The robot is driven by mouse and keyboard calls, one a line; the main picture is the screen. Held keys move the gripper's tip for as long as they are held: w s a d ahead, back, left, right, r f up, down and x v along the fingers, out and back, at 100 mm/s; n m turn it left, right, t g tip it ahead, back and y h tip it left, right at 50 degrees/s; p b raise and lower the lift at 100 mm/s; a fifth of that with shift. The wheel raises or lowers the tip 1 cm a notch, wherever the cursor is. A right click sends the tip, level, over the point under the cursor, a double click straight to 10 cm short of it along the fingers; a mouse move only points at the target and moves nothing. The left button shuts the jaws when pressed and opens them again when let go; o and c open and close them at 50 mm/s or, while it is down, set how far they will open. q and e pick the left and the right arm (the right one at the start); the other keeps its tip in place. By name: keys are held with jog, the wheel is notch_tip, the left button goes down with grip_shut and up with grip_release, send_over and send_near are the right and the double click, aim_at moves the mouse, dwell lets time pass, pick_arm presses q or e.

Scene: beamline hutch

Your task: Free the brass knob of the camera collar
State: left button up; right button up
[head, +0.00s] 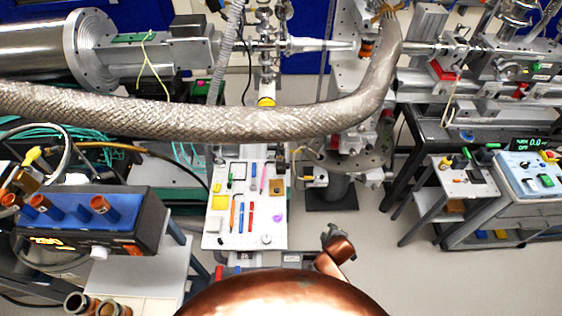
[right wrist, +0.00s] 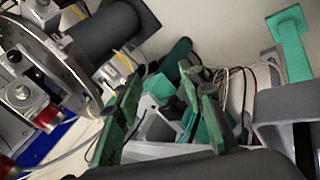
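A small brass-coloured winged piece (head: 385,11) shows at the top of the head view, beside the end of the braided hose. I cannot tell whether it is the camera collar's knob. My right gripper (head: 338,236) is low in the middle of the head view, above the floor and well apart from that piece. In the right wrist view its two fingers (right wrist: 165,110) stand apart, with nothing held between them. No brass knob is clearly seen in the right wrist view. My left gripper is not in view.
A thick braided hose (head: 200,121) crosses above the bench. A white board (head: 216,235) with several small tools lies left of my right gripper. A round metal stage (head: 345,160) stands beyond it. A trolley (head: 462,186) stands at right. Open floor (head: 370,265) lies between.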

jog(key=w+a+r+n+t, duration=0.3)
jog(key=w+a+r+n, duration=0.6)
jog(key=r, duration=0.2)
jog(key=n+t+y, duration=0.2)
jog(key=n+t, duration=0.2)
jog(key=n, duration=0.8)
send_near(280, 160)
jog(key=w, duration=0.1)
jog(key=x, duration=0.7)
jog(key=shift+w+f+b, duration=0.2)
jog(key=shift+b, duration=0.15)
jog(key=shift+a, duration=0.1)
grip_shut()
